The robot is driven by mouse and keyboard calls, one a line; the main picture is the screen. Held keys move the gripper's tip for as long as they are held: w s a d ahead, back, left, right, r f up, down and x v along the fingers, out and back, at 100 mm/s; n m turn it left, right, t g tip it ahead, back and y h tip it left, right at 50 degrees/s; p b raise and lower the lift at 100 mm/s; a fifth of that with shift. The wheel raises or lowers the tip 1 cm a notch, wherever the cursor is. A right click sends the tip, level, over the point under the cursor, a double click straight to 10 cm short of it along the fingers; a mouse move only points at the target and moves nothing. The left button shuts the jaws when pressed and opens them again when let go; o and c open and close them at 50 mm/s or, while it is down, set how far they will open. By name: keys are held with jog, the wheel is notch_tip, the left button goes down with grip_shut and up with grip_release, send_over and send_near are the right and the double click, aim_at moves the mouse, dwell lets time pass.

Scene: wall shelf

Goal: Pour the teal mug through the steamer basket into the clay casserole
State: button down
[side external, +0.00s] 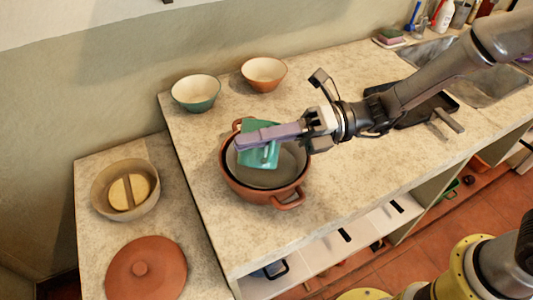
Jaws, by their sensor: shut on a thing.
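The teal mug (262,158) is held over the clay casserole (235,185) and looks tilted. My gripper (262,136) reaches in from the right, its purple fingers shut on the mug. The fingers hide part of the mug, and I cannot see its contents. The casserole is reddish-brown, with two side handles, and stands open on the counter. Whether anything is flowing is too small to tell.
A green bowl (196,94) and an orange bowl (264,74) stand behind the casserole. A beige round vessel (102,190) and a terracotta lid (146,270) lie on the lower left counter. The sink (490,86) is at the back right.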

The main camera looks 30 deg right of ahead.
aim_at(261, 122)
jog(key=shift+w+d+m+y+p, duration=0.25)
jog(key=shift+m+y+p, duration=0.15)
jog(key=shift+m, duration=0.1)
dwell(1.1)
jog(key=shift+w+d+r+m+t+y+p, duration=0.15)
jog(key=shift+w+d+r+m+y+p, duration=0.1)
jog(key=shift+w+r+m+y+p, duration=0.25)
jog(key=shift+w+d+r+m+t+y+p, duration=0.15)
jog(key=shift+d+r+m+y+p, duration=0.2)
jog(key=shift+m, duration=0.35)
dwell(0.4)
jog(key=shift+w+d+r+m, duration=0.1)
jog(key=shift+w+r+m, duration=0.2)
jog(key=shift+m, duration=0.3)
jog(key=shift+w+d+r+m+t+y+p, duration=0.2)
jog(key=shift+w+d+r+m+t, duration=0.1)
jog(key=shift+m+t, duration=0.2)
jog(key=shift+w+d+r+m+t+y+p, duration=0.2)
jog(key=shift+w+m+t, duration=0.1)
jog(key=shift+m+t, duration=0.15)
jog(key=shift+w+d+r+m+t+y+p, duration=0.1)
jog(key=shift+w+d+m+t+y+p, duration=0.15)
jog(key=shift+m, duration=0.3)
jog(key=shift+w+d+r+m+t+p, duration=0.15)
jog(key=shift+w+m+t, duration=0.15)
jog(key=shift+m, duration=0.2)
